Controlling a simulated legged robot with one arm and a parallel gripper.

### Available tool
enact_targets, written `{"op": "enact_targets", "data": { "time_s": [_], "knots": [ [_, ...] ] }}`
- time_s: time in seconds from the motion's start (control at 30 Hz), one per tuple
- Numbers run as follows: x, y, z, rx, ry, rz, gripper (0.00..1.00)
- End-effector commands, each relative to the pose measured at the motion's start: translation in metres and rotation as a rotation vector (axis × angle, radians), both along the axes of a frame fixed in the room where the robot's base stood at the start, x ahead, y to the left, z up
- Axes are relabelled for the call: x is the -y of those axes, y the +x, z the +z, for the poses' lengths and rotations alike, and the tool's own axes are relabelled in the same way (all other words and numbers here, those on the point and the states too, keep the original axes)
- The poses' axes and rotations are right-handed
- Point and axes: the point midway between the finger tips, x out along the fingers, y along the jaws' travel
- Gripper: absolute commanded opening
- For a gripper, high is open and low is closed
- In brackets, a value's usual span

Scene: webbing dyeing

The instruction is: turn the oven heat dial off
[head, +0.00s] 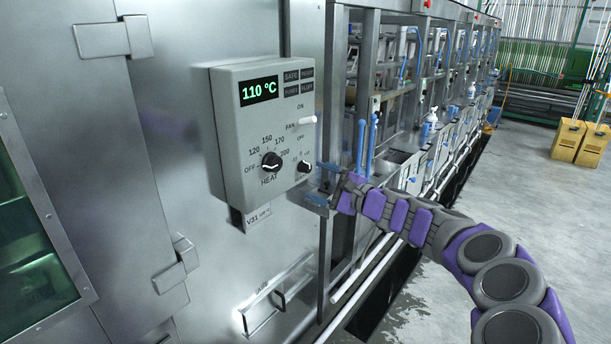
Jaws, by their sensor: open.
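The heat dial (271,161) is a round black knob on the lower front of a grey control box (229,145) fixed to the steel oven wall. OFF is printed at its left, with 120, 150, 170 and 200 around its top. The knob's pointer is too small to read surely. The green display (259,91) reads 110 °C. My gripper (317,184) is open and empty, to the right of the dial and apart from it. Its two blue fingers point left toward the box, near its lower right edge.
A smaller black knob (304,166) sits between the dial and my gripper. A white fan switch (308,120) juts out above it. Blue upright rods (366,145) and machine frames stand right. Floor at the right is clear before yellow boxes (580,142).

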Motion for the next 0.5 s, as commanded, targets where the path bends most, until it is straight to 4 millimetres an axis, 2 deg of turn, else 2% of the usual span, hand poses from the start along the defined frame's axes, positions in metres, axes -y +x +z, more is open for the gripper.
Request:
{"op": "enact_targets", "data": {
  "time_s": [0.17, 0.5],
  "knots": [
    [0.0145, -0.0102, 0.0014, 0.002, 0.000, -0.002, 0.79],
    [0.0162, -0.0126, 0.0002, 0.001, 0.000, 0.001, 0.79]
  ]
}}
